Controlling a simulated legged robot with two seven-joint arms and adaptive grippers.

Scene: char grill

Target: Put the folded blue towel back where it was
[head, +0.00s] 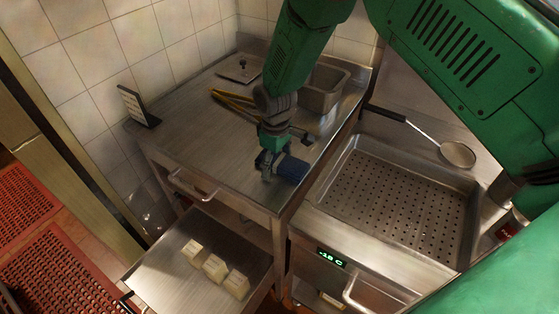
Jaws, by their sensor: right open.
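The folded blue towel (292,170) is a small dark blue roll-like bundle on the steel counter (200,125), near its front right edge. My right gripper (268,172) points down just left of the towel, with its fingers open. The gripper partly covers the towel's left end, and I cannot tell whether they touch. My left gripper is not in view.
Yellow tongs (232,99), a steel pan (322,90) and a dark sign (138,106) stand on the counter. An open drawer (165,272) with three pale blocks juts out below. A perforated basin (395,200) and a skimmer (457,154) are at the right.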

